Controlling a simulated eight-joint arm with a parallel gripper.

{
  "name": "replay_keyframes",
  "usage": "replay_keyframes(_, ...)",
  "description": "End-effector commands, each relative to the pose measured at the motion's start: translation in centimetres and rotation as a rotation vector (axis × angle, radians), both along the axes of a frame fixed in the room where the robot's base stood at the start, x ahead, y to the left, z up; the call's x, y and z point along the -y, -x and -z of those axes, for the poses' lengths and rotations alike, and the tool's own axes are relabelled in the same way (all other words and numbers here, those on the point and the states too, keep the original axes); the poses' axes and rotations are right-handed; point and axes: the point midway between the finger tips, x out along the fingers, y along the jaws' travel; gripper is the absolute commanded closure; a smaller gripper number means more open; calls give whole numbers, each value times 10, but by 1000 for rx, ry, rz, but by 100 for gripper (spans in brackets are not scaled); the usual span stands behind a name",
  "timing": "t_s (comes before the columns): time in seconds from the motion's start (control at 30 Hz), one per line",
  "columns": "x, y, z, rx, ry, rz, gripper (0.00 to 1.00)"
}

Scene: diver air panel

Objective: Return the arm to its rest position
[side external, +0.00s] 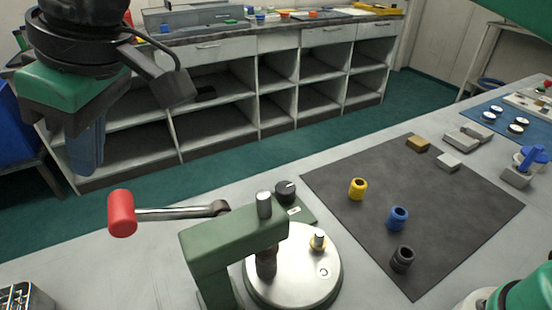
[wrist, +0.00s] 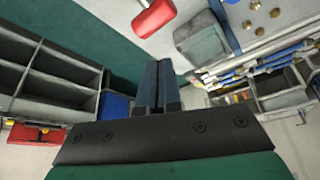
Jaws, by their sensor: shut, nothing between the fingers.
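My gripper (side external: 88,168) hangs at the upper left of the side external view, its blue fingers pointing down. It is high and clear of the workbench, in front of the shelf unit in that picture. In the wrist view the two blue fingers of my gripper (wrist: 160,68) lie side by side, shut with nothing between them. No object touches the fingers.
A green press with a red-handled lever (side external: 122,213) stands on the workbench (side external: 130,262) near the front. A dark mat (side external: 455,215) holds yellow, blue and black fittings and several blocks. A shelf unit (side external: 230,128) stands behind. The air around my gripper looks free.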

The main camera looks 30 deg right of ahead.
Motion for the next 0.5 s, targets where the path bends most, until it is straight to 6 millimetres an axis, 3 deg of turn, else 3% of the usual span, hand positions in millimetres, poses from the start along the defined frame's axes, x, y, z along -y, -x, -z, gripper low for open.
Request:
replay_keyframes(0.07, 10, -6, -1, 3, -3, 28, 100)
replay_keyframes(0.17, 41, -20, -4, 15, -16, 111, 100)
replay_keyframes(0.33, 136, -40, 2, 52, -46, 352, 100)
replay_keyframes(0.5, 232, -30, 27, 99, -77, 609, 100)
